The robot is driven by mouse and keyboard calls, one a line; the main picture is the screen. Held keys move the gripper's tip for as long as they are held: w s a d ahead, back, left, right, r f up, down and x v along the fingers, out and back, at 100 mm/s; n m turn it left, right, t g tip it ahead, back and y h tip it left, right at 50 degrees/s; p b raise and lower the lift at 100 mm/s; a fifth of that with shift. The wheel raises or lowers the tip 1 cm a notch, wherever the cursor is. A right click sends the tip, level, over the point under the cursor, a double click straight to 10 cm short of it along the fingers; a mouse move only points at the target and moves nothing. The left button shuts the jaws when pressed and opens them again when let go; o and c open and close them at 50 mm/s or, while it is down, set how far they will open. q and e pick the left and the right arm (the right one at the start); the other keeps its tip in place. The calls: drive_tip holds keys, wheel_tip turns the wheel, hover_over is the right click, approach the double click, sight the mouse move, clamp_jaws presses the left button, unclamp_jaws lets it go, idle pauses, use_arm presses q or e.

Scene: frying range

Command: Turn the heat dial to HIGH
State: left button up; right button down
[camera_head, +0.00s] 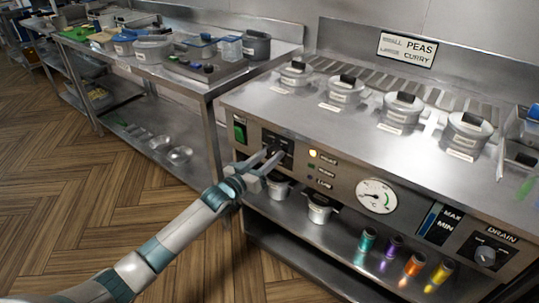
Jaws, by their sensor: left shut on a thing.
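The heat dial (276,151) is a dark knob on a black plate at the left of the range's front panel (343,184). My left gripper (272,158) reaches it from the lower left and is shut on the dial. The fingers cover part of the knob, so I cannot read its setting. Beside the plate a yellow lamp (312,153) glows at the top of a short column of labelled lamps; the lower ones look dim. My right gripper is not in view.
A green switch (240,130) sits left of the dial. A round gauge (376,196) and a drain knob (485,256) are farther right. Lidded pots (346,89) stand on the range top. Pots (319,208) and coloured shakers (414,265) stand on the shelf below.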

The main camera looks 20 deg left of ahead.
use_arm(q)
drive_tip(key=shift+m, duration=1)
drive_tip(key=m+p, duration=0.1)
drive_tip(key=m, duration=0.3)
drive_tip(key=shift+m, duration=0.3)
drive_tip(key=m+p, duration=0.1)
drive_tip(key=m, duration=0.3)
drive_tip(key=shift+g, duration=0.3)
drive_tip(key=shift+m, duration=0.4)
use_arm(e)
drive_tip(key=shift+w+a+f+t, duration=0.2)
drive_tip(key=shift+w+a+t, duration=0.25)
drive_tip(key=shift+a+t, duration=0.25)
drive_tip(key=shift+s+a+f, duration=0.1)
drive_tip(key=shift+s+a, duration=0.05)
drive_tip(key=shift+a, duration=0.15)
use_arm(q)
drive_tip(key=o, duration=1)
drive_tip(key=shift+o, duration=0.2)
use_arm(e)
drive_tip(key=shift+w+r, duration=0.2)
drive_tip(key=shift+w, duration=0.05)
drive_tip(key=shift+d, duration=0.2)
